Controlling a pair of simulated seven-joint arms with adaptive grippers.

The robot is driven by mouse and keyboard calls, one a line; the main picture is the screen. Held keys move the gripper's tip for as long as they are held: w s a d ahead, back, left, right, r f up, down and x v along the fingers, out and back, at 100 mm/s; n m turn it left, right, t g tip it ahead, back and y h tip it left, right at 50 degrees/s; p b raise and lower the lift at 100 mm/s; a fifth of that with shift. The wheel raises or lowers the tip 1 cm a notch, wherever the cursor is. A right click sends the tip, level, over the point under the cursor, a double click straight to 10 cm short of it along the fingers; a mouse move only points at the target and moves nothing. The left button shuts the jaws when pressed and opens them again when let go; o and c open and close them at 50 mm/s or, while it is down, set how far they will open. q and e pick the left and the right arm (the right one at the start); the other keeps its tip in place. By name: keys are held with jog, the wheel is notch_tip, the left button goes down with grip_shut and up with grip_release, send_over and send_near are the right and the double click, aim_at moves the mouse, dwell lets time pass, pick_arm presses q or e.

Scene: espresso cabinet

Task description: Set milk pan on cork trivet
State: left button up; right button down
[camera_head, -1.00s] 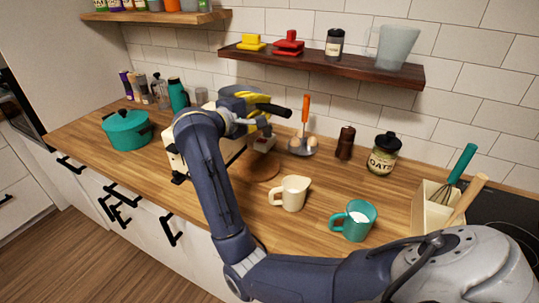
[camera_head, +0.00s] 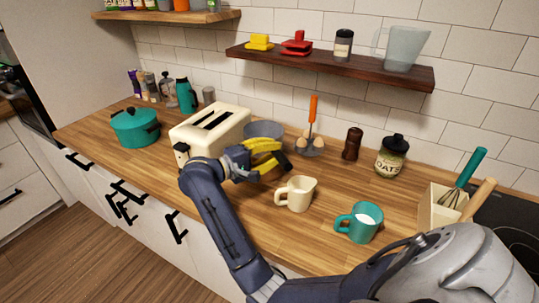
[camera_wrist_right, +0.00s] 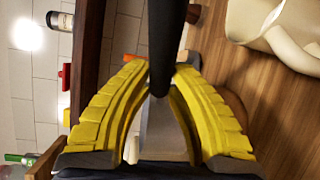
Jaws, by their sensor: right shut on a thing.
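The milk pan is a grey pan (camera_head: 263,129) with a black handle (camera_wrist_right: 167,40). My right gripper (camera_head: 268,157) has yellow fingers and is shut on that handle. The handle runs between the fingertips in the right wrist view, with the grey pan body (camera_wrist_right: 165,132) beyond them. In the head view the pan is just right of the toaster, partly behind the gripper. The cork trivet is mostly hidden below the gripper and pan; a brown rounded edge (camera_wrist_right: 236,106) shows beside the fingers. I cannot tell whether the pan touches it. My left gripper is out of view.
A cream toaster (camera_head: 212,128) stands close left of the pan. A cream mug (camera_head: 297,193) and a teal mug (camera_head: 359,222) stand to the front right. A dark shelf (camera_head: 330,68) hangs above.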

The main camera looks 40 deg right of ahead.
jog(key=shift+s+a+f, duration=0.15)
jog(key=shift+s+f, duration=0.05)
jog(key=shift+f, duration=3.35)
jog(key=c, duration=1.3)
grip_release()
jog(key=shift+o, duration=0.3)
jog(key=shift+f, duration=0.15)
jog(key=shift+a, duration=0.1)
